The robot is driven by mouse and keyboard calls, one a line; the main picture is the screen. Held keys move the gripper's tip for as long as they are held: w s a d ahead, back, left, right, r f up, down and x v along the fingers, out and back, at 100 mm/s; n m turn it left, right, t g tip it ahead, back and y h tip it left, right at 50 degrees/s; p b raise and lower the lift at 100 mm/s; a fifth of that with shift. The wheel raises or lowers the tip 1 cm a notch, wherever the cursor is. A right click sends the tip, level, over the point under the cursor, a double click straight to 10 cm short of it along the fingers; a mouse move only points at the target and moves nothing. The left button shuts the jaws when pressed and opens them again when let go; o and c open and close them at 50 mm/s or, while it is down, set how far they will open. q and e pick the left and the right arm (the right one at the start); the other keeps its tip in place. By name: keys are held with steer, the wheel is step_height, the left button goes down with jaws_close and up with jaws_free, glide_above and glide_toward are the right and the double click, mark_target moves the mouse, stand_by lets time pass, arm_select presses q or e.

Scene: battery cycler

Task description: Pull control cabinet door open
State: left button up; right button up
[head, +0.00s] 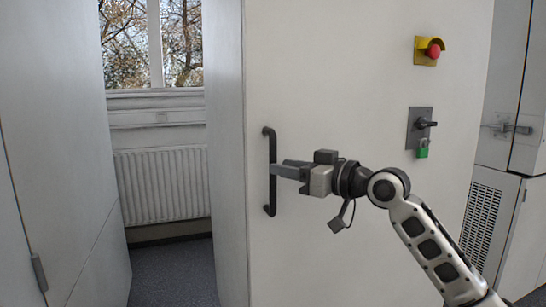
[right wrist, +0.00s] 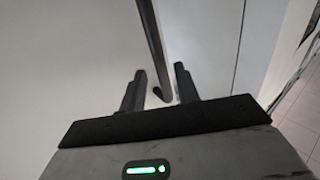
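The control cabinet door (head: 340,80) is a large off-white panel filling the middle of the head view. It looks flush with the cabinet, though I cannot tell whether it is slightly ajar. Its black vertical bar handle (head: 270,195) is near the door's left edge. My right gripper (head: 279,168) reaches the handle from the right at mid-height. In the right wrist view the right gripper's two fingers (right wrist: 160,78) stand apart, with the handle bar (right wrist: 153,40) running between them and gaps on both sides. My left gripper is not in view.
A yellow-and-red emergency stop (head: 432,52) and a rotary switch (head: 421,126) with a green padlock (head: 422,149) are on the door's right. A grey cabinet (head: 50,130) stands left. Between them is a floor gap (head: 172,272) leading to a radiator (head: 162,185) and window.

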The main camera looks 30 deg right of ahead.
steer(key=shift+p+x, duration=0.4)
steer(key=shift+x, duration=1.6)
jaws_close()
steer(key=shift+s+f, duration=0.1)
